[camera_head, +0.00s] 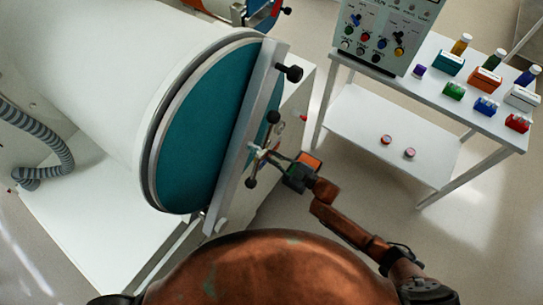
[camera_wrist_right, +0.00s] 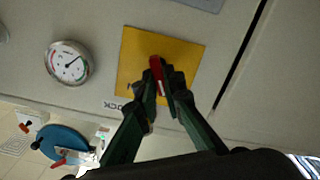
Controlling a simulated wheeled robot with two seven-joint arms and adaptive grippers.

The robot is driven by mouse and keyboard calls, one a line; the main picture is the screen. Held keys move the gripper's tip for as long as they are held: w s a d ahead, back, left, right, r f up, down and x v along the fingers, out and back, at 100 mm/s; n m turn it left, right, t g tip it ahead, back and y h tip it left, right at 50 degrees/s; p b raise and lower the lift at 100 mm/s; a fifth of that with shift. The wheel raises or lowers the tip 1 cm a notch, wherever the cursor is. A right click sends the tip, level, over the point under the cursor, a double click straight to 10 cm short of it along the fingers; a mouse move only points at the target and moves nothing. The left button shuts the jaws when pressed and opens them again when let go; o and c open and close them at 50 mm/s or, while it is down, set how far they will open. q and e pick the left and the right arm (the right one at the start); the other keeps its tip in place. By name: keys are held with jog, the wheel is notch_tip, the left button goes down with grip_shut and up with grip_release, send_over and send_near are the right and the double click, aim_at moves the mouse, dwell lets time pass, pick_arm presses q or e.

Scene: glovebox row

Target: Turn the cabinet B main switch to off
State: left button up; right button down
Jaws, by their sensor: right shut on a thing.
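In the right wrist view a red switch handle (camera_wrist_right: 156,66) stands on a yellow square plate (camera_wrist_right: 190,52) on a grey panel. The two dark fingers of my right gripper (camera_wrist_right: 164,84) are closed around the handle, one on each side. Part of the lettering beside the plate is hidden behind the fingers. In the head view my right gripper (camera_head: 272,157) reaches left to the cabinet front beside the teal round door (camera_head: 205,135). The switch itself cannot be made out there. My left gripper is not in view.
A round gauge (camera_wrist_right: 68,63) sits on the panel left of the plate. In the head view a black door knob (camera_head: 291,72) sticks out above my gripper. A white table (camera_head: 440,95) with a control box (camera_head: 385,30) and small bottles stands at right. Floor between is clear.

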dwell(0.5)
jog(key=c, duration=2)
grip_release()
jog(key=shift+c, duration=0.2)
jog(key=shift+d, duration=0.1)
jog(key=v, duration=1.2)
